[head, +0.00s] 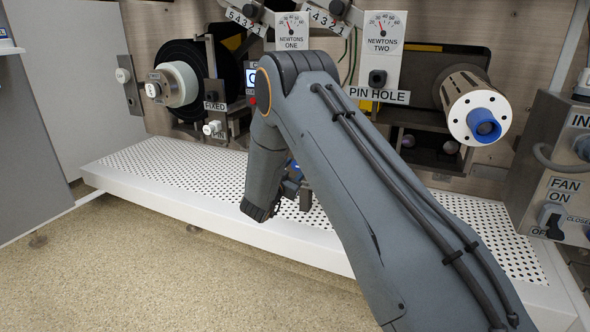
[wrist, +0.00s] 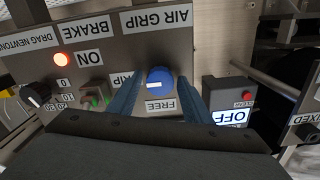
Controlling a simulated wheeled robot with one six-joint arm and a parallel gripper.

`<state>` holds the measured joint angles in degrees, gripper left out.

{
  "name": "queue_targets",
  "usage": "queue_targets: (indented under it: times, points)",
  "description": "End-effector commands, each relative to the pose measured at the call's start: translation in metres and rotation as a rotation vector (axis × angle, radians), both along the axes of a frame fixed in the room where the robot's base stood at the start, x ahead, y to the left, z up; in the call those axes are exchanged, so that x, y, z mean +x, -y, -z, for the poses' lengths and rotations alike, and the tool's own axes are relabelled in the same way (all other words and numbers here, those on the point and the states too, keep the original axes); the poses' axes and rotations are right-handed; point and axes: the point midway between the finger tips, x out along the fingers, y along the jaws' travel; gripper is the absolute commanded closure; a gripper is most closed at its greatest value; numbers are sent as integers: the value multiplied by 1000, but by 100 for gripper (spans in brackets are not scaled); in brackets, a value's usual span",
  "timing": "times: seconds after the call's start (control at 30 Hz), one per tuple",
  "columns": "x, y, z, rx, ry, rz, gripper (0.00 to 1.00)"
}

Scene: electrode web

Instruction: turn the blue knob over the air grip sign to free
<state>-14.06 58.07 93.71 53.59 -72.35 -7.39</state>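The blue knob (wrist: 158,73) sits on a grey panel in the wrist view, which shows the panel upside down. The AIR GRIP sign (wrist: 157,19) is above it in the picture. A partly covered GRIP label (wrist: 121,81) is to its left and a FREE label (wrist: 160,106) is below it. The knob's white mark lies sideways, toward the GRIP label. My gripper (wrist: 160,84) is open, one finger on each side of the knob, with gaps showing; whether the tips reach its depth I cannot tell. In the head view my arm hides the knob and panel.
The head view shows a white perforated shelf (head: 150,165) and a supply roll (head: 178,83).

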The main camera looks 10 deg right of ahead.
Motion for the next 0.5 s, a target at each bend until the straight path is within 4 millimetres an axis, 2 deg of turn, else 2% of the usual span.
queue_targets:
  times: [0.03, 0.2, 0.5]
  points:
    - [0, 0, 0, 0, 0, 0, 65]
    - [0, 0, 0, 0, 0, 0, 91]
    - [-1, 0, 0, -31, -24, 0, 91]
